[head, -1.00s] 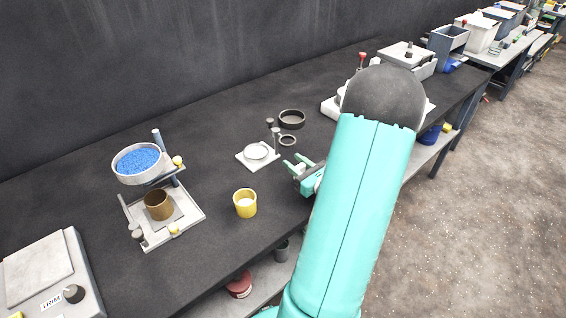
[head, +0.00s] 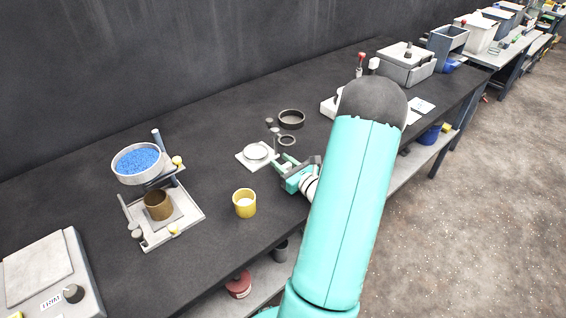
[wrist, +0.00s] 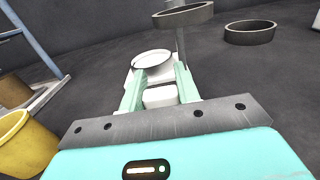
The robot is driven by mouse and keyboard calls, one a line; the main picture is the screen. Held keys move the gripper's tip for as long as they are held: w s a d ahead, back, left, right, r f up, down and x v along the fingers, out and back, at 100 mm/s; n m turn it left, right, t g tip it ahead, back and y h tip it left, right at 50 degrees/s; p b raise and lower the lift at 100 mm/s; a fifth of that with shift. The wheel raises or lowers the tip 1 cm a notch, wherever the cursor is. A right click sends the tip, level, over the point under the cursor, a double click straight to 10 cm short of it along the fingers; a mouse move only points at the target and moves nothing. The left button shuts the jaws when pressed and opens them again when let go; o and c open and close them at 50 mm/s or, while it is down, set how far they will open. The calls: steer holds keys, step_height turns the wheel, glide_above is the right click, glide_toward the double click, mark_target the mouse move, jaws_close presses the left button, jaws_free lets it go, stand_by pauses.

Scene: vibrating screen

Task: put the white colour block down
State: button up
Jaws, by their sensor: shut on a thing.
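The white colour block (wrist: 160,97) is between the two fingers of my gripper (wrist: 160,88) in the wrist view. My gripper is shut on it. In the head view my gripper (head: 282,166) is low over the bench, just right of a white square stand with a round dish (head: 255,152). That stand also shows just beyond the fingertips in the wrist view (wrist: 152,60). I cannot tell whether the block touches the bench or the stand. The block cannot be made out in the head view.
A yellow cup (head: 245,204) stands on the bench left of my gripper. A dark ring (head: 291,119) and a smaller ring (head: 287,140) are behind it. A stand with a blue-filled bowl (head: 138,162) is farther left.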

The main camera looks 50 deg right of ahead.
steer(key=o, duration=1)
steer(key=shift+c, duration=0.2)
